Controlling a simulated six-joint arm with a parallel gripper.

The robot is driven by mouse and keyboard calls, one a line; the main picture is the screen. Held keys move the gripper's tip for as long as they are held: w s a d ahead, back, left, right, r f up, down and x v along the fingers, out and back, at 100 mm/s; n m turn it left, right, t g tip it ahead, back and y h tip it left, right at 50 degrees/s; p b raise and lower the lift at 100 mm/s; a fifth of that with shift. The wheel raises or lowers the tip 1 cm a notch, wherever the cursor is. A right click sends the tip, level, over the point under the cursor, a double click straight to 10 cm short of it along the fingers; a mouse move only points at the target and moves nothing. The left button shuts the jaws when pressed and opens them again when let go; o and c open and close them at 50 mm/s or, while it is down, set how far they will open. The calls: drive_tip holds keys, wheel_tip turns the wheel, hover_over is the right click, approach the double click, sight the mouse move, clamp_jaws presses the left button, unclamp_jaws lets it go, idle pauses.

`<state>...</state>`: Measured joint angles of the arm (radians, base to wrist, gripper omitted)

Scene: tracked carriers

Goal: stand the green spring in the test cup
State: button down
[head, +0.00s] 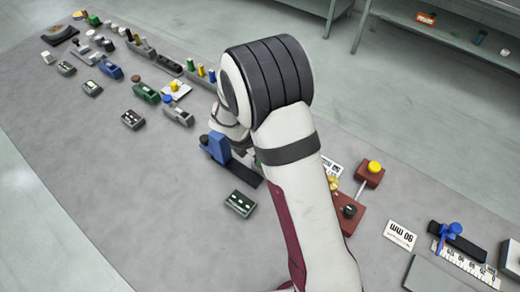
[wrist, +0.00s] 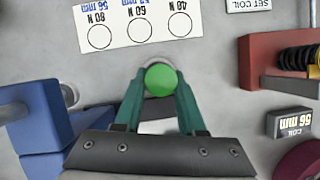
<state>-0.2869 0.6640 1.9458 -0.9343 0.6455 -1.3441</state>
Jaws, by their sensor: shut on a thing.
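My gripper (wrist: 160,88) points down in the wrist view, its two green fingers closed around a round green piece. This piece (wrist: 160,79) looks like the green spring seen end-on; its coils do not show. A pale grey rounded edge shows just beyond it; I cannot tell whether this is the test cup or whether the spring touches it. In the head view my arm hides the fingers and the spring. No test cup can be made out clearly in either view.
A blue fixture (head: 218,147) stands close by, also at left in the wrist view (wrist: 38,115). A white card (wrist: 140,22) with three circles lies beyond the fingers. A red stand (wrist: 268,62) with a dark spring and a display block (wrist: 289,122) are at right.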

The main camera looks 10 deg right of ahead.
drive_tip(key=shift+f, duration=0.85)
idle(0.3)
unclamp_jaws()
idle(0.6)
idle(0.4)
drive_tip(key=shift+r, duration=3.5)
